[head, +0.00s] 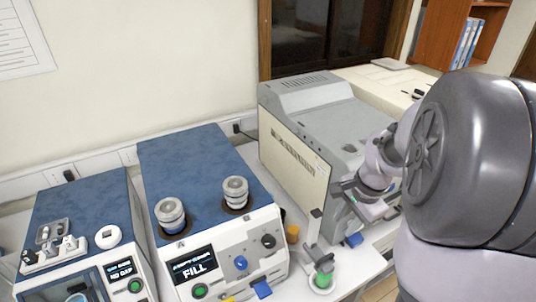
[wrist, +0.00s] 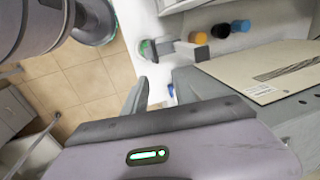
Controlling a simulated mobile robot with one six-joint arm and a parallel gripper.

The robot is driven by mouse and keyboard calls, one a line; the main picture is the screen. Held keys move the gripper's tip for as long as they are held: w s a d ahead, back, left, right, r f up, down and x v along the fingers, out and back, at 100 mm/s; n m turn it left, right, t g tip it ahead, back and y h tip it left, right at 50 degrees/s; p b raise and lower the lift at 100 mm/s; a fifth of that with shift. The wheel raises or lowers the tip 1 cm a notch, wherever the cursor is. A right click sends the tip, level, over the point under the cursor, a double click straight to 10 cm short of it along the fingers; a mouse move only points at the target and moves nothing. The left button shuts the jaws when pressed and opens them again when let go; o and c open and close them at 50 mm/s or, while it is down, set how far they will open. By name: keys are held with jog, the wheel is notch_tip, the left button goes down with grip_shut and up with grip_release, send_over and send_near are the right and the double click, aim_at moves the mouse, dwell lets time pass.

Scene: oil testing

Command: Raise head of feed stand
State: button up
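The feed stand appears to be the small grey stand (head: 318,238) with a slim post and a pale head plate, beside the front of the large grey machine. A green-filled cup (head: 322,281) sits at its base. In the wrist view the stand (wrist: 184,47) lies ahead of my gripper, with the green cup (wrist: 147,50) at its left. My gripper (head: 350,192) is up and right of the stand, apart from it, and appears open and empty. In the wrist view one finger (wrist: 136,98) shows clearly; the other is hard to separate from the grey machine behind.
The grey machine (head: 320,105) stands close behind my gripper. A blue-topped FILL unit (head: 200,165) and another blue-topped unit (head: 80,215) stand left. An orange jar (head: 292,233) is left of the stand.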

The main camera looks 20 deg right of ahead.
jog(key=b, duration=0.4)
send_near(326, 256)
jog(key=f, duration=0.2)
jog(key=w+f, duration=0.1)
jog(key=f, duration=0.4)
jog(key=shift+w+f, duration=0.15)
jog(key=shift+f, duration=0.2)
grip_shut()
dwell(0.6)
